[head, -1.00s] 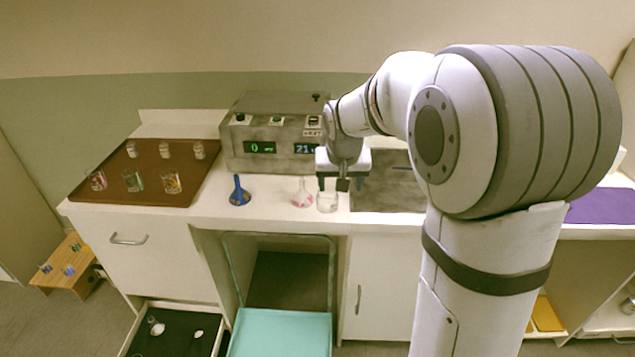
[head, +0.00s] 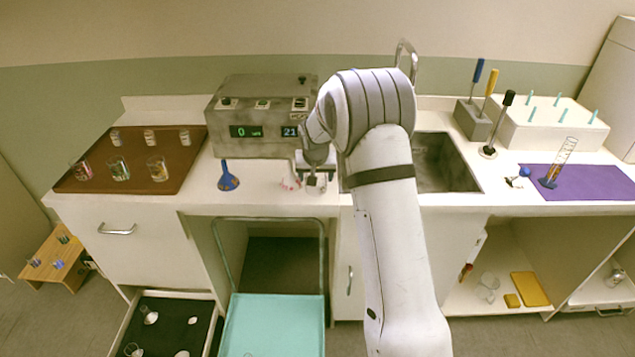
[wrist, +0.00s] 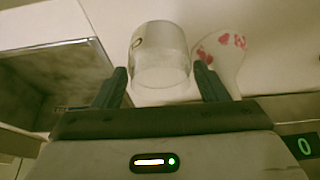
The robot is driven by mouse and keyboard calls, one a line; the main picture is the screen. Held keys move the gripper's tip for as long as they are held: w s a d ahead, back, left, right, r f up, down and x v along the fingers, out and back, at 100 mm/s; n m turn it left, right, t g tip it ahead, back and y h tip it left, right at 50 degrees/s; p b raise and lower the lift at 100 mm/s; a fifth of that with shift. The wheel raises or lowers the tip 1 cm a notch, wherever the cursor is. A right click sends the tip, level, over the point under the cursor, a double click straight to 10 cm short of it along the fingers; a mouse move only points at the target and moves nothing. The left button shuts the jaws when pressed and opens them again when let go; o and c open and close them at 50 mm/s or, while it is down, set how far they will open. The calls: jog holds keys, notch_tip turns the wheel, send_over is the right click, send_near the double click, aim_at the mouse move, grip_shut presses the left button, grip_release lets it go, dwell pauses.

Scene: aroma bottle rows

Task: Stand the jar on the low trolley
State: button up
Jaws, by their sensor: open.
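The jar (wrist: 160,58) is clear and wide, with a small dark mark on its side. It stands on the white counter and fills most of the gap between my fingers in the wrist view. My gripper (head: 316,187) is open, lowered to the counter in front of the grey machine, with one finger on each side of the jar. In the head view the gripper largely hides the jar. The low trolley (head: 272,328) has a teal deck and a tall frame handle. It stands on the floor in front of the open bay under the counter.
The brown tray (head: 132,172) holds several glasses. The sink (head: 445,165) is right of my arm. An open drawer (head: 207,335) with small items sits left of the trolley.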

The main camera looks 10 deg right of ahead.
jog(key=shift+x, duration=1.35)
jog(key=shift+c, duration=0.4)
jog(key=c, duration=0.7)
jog(key=shift+r, duration=0.15)
